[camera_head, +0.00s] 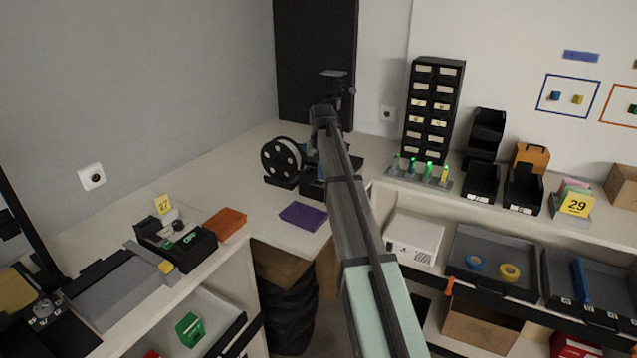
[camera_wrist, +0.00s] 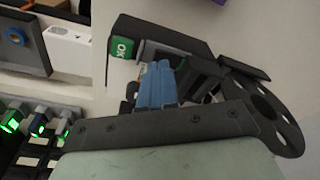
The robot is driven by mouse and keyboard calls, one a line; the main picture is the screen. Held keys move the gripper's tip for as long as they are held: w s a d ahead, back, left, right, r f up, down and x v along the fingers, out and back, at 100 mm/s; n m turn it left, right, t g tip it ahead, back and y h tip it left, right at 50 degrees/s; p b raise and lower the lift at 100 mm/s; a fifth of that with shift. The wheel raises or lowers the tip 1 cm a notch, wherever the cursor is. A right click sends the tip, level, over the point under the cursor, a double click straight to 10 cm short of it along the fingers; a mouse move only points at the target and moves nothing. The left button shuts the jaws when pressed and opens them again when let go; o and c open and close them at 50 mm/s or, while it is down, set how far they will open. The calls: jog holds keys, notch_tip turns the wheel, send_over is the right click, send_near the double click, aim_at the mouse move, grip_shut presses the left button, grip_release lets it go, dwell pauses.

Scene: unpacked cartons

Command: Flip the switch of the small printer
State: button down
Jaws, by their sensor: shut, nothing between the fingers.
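A small black machine with a reel (camera_head: 284,157), which looks like the small printer, stands on the back corner of the counter. My arm hides part of it. I cannot make out the switch clearly.
A row of green-lit parts (camera_head: 420,172) and a black drawer tower (camera_head: 433,105) stand to the right. A purple block (camera_head: 303,215) lies at the front edge. A white box (camera_head: 413,238) sits on the lower shelf. The counter left of the reel is clear.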

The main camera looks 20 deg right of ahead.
aim_at(322, 183)
jog(key=shift+f, duration=0.6)
dwell(0.4)
jog(key=shift+r, duration=3.5)
jog(key=shift+d+f, duration=0.1)
